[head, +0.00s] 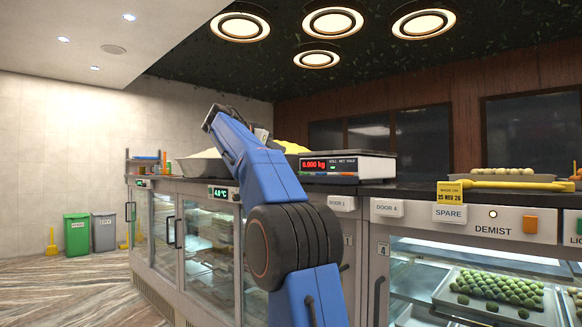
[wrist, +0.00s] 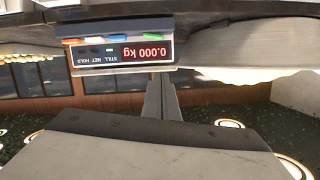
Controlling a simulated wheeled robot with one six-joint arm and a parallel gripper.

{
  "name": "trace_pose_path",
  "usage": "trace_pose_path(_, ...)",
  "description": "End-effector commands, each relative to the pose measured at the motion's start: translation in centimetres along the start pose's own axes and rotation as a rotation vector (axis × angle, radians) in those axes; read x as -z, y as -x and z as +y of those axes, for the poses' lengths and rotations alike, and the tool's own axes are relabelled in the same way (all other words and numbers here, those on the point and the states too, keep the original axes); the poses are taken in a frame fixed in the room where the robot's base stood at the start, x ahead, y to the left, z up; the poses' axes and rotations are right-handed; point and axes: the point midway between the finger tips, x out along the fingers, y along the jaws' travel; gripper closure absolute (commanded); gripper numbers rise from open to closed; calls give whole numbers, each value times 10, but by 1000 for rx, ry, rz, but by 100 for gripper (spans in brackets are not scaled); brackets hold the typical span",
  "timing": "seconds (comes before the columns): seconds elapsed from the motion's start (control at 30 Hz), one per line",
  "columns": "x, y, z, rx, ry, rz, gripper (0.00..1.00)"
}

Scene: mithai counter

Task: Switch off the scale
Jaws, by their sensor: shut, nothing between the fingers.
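The scale (head: 345,165) stands on the counter right of my arm in the head view, with a flat metal pan on top. Its red display is lit and reads 0.000 kg. A small green light shows by the STILL, NET, HOLD labels. My gripper (wrist: 161,88) is shut and empty, its tips pointing toward the scale's front near the display end. In the head view my blue arm mostly hides the gripper.
A metal tray with a pale heap (head: 205,164) lies on the counter to the left. A yellow scoop (head: 515,184) and a tray of sweets lie to the right. Glass-fronted cases run below, with labels, a DEMIST panel and an orange switch (head: 530,225).

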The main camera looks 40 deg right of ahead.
Motion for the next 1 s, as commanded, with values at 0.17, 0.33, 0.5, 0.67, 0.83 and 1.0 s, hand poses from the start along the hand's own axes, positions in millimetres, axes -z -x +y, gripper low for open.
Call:
trace_pose_path(0.17,0,-10,0,-1,1,0,100)
trace_pose_path(0.33,-1,-35,0,-2,1,-1,100)
trace_pose_path(0.5,0,-64,1,-2,0,0,100)
trace_pose_path(0.67,0,-86,0,-1,0,0,100)
trace_pose_path(0.83,-5,-102,0,0,2,-1,100)
trace_pose_path(1.0,-23,-105,0,0,3,-2,100)
